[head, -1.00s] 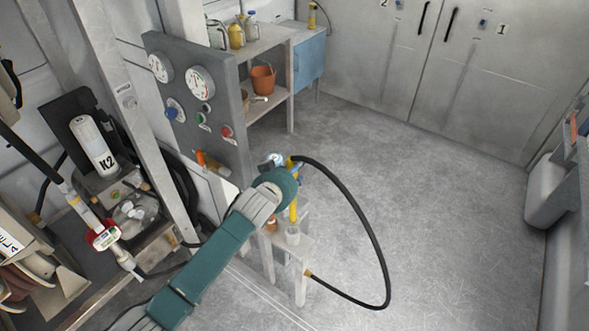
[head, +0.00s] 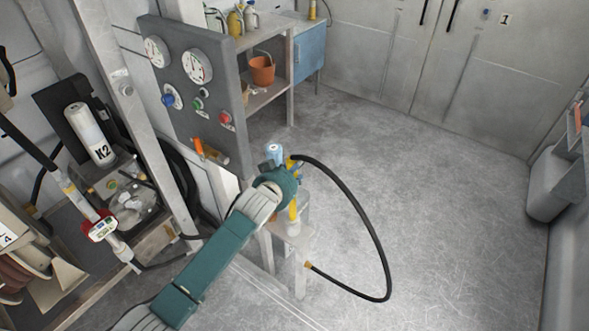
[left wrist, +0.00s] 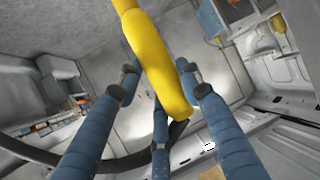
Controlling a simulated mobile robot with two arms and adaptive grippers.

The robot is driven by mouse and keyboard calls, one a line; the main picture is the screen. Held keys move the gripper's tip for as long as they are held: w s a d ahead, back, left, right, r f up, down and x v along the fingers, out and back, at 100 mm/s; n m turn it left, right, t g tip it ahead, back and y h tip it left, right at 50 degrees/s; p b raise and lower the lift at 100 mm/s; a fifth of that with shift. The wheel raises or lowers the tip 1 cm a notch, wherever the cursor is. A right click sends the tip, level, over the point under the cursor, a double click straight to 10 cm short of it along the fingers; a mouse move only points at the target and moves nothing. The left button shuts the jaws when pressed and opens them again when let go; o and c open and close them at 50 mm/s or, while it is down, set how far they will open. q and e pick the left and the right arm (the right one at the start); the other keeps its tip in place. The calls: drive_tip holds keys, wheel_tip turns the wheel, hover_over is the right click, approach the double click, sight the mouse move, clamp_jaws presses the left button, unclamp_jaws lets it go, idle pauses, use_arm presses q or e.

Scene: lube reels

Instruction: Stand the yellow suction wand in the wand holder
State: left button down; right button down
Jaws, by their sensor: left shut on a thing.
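The yellow suction wand (head: 293,211) hangs nearly upright below my left gripper (head: 292,178), with a black hose running from its upper end. The blue fingers of my left gripper (left wrist: 158,82) are shut on the yellow wand (left wrist: 158,62) in the left wrist view. A pale cup-like piece (head: 293,230), which looks like the wand holder, stands on a small stand (head: 290,244) under the wand. The wand's lower end is at or just above this cup; I cannot tell whether it is inside. My right gripper is not in view.
The black hose (head: 372,230) loops right and back to a brass fitting (head: 308,265) on the stand. The floor to the right is clear.

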use_arm(q)
drive_tip(key=shift+f, duration=0.25)
idle(0.6)
drive_tip(key=c, duration=1.1)
unclamp_jaws()
drive_tip(key=shift+f, duration=0.15)
drive_tip(key=shift+s, duration=0.15)
drive_tip(key=v, duration=1.2)
